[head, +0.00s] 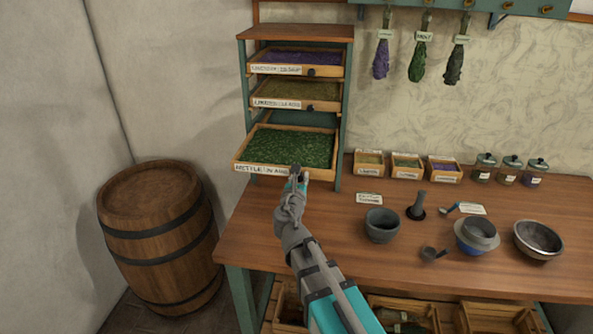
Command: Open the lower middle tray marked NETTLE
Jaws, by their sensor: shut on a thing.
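The NETTLE tray (320,176) is the lowest of three wooden trays in a green-sided rack. It is full of chopped green leaves and juts out well past the front of the rack, further than the trays above. Its white label (260,169) is on the left part of its front. My gripper (296,171) is at the middle of the tray front, shut on its knob, which it mostly hides. The tray's back end lies inside the rack.
The upper tray (330,68) and middle tray (328,104) jut out slightly. A barrel (152,240) stands left of the wooden table (330,240). Right of my arm are a grey mortar (382,225), a pestle (417,206), bowls, small boxes and jars. Dried bundles hang above.

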